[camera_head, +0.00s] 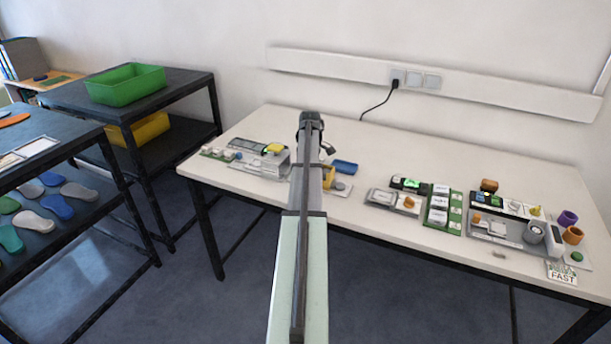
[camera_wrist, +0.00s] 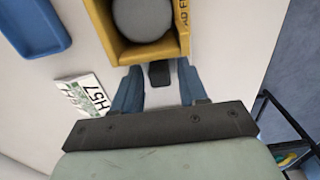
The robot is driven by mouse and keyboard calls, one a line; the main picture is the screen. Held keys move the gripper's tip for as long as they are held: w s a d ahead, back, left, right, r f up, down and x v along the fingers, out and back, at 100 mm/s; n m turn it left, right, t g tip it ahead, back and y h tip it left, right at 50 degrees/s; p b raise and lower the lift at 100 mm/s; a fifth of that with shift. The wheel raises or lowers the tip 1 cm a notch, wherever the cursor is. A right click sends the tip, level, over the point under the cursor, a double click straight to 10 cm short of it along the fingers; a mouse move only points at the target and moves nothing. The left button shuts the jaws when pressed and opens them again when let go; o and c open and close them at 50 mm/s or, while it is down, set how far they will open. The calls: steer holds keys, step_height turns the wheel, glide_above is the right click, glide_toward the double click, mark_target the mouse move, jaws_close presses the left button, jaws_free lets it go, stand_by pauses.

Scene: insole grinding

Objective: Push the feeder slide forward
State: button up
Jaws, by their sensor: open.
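A yellow feeder housing (camera_wrist: 120,40) with a grey round disc (camera_wrist: 142,17) is at the top of the wrist view. A small dark block (camera_wrist: 159,74) sticks out of its near side; it looks like the end of the slide. My gripper (camera_wrist: 160,88) is open, with one blue finger on each side of this block. I cannot tell whether either finger touches it. In the head view part of the yellow feeder (camera_head: 329,176) shows just right of my arm, which hides the rest of it and my fingertips.
A blue tray (camera_wrist: 38,28) lies left of the feeder and a printed label card (camera_wrist: 83,96) lies nearer. In the head view a grey device (camera_head: 262,163) stands left of my arm. Several machine parts (camera_head: 500,228) fill the table's right side.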

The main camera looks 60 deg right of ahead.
steer(key=shift+r, duration=2.95)
